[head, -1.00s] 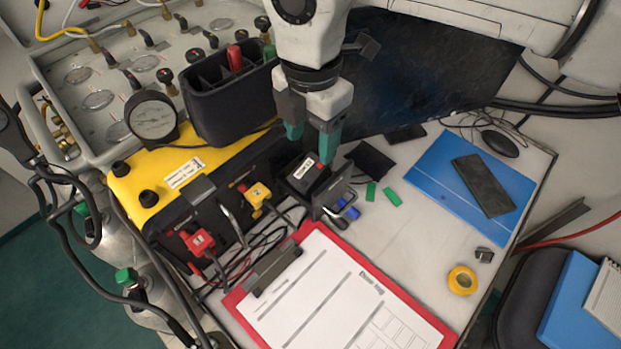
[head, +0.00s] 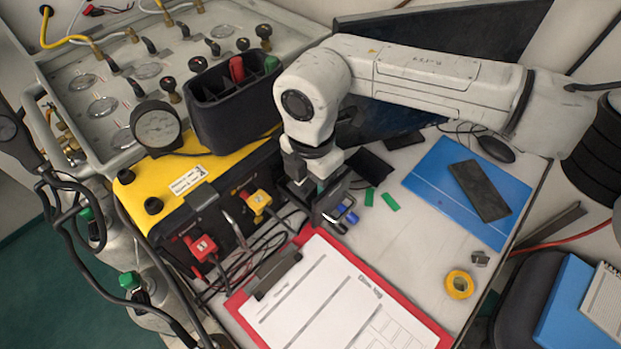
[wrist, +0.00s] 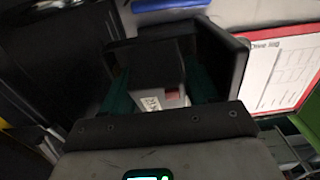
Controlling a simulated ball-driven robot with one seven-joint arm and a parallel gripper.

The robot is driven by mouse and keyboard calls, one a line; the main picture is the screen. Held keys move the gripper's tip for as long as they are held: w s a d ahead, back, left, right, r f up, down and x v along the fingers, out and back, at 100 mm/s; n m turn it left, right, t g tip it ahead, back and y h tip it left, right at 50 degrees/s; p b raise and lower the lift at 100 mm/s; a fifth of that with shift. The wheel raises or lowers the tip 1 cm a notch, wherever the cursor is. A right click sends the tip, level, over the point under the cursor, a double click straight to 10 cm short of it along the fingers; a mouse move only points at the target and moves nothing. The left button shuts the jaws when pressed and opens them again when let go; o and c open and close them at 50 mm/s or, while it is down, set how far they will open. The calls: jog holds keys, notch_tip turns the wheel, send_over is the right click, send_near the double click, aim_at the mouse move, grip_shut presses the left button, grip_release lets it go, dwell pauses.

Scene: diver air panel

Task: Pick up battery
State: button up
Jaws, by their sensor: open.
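The battery (wrist: 158,66) is a small dark block with a pale label and a red patch, seen in the wrist view. In the head view my gripper and wrist hide most or all of it. My gripper (head: 318,186) is low over the battery's spot on the table. In the wrist view its teal fingers (wrist: 160,82) are open, one on each side of the battery. I cannot tell whether either finger touches it.
A dark upright plate (head: 332,206) stands close beside my gripper. A black-and-yellow case (head: 155,182) with red and yellow clamps is to the left. A red clipboard (head: 395,310) lies in front.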

jog(key=shift+r, duration=0.1)
grip_shut()
dwell(0.3)
jog(key=shift+r, duration=0.1)
notch_tip(320, 180, up, 10)
jog(key=shift+f+b, duration=0.1)
jog(key=shift+b, duration=0.75)
